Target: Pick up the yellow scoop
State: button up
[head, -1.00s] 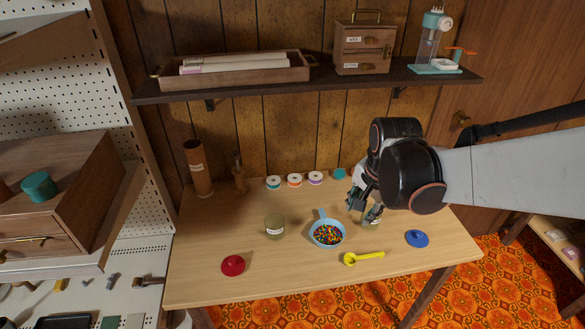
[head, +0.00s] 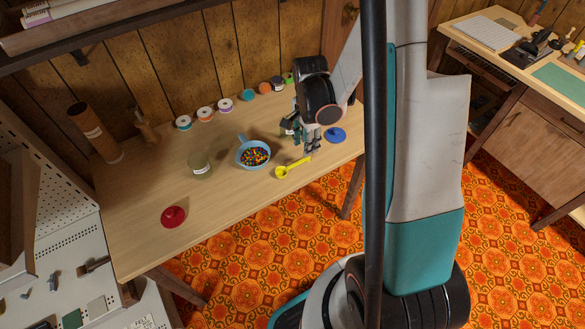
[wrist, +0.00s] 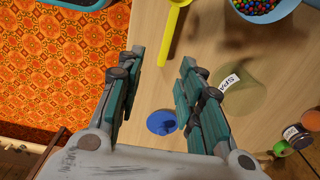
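The yellow scoop (head: 293,168) lies on the wooden table, in front of the light blue bowl of coloured beads (head: 240,144). Its handle points right, towards my gripper (head: 312,148). In the wrist view the scoop's handle (wrist: 172,38) runs from the top edge down to between my fingertips (wrist: 160,62). The two fingers are spread apart on either side of the handle's end, with nothing held. My gripper appears to hover above the table; the exact height cannot be told. The scoop's bowl end is mostly cut off in the wrist view.
A blue lid (head: 336,134) lies just right of my gripper. A labelled glass jar (wrist: 250,92) stands close to the right finger in the wrist view. Another jar (head: 200,164) and a red lid (head: 173,217) are left. Several spools line the back. The front edge is near the scoop.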

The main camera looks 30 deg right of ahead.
aim_at(304, 159)
jog(key=f+b, duration=0.1)
jog(key=f, duration=0.1)
jog(key=f+b, duration=0.1)
jog(key=f, duration=0.2)
jog(key=f+b, duration=0.1)
jog(key=f, duration=0.2)
jog(key=shift+w+f, duration=0.1)
jog(key=shift+w, duration=0.25)
jog(key=shift+c, duration=0.5)
grip_shut()
